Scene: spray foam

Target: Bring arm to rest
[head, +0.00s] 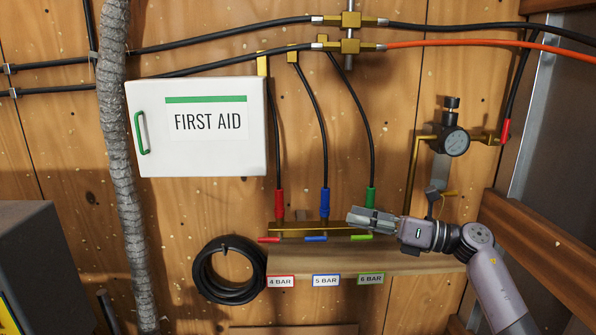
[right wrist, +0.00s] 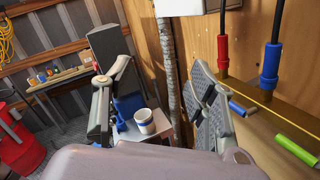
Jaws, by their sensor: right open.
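My right gripper (head: 372,219) is in front of the wooden valve shelf, reaching in from the lower right. Its fingers point left, near the green hose end and the green valve handle (head: 362,238). In the right wrist view its two fingers (right wrist: 165,100) stand wide apart with nothing between them. The red handle (head: 269,240) and blue handle (head: 316,239) lie to the left of the gripper. In the right wrist view the blue handle (right wrist: 238,107) and green handle (right wrist: 297,149) are right of the fingers. My left gripper is not in view.
A white first aid box (head: 200,126) hangs on the wooden wall. A pressure gauge (head: 455,142) is at the right, above my arm. A coiled black hose (head: 226,270) hangs below the box. A white cup (right wrist: 144,121) and a red container (right wrist: 22,140) show in the right wrist view.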

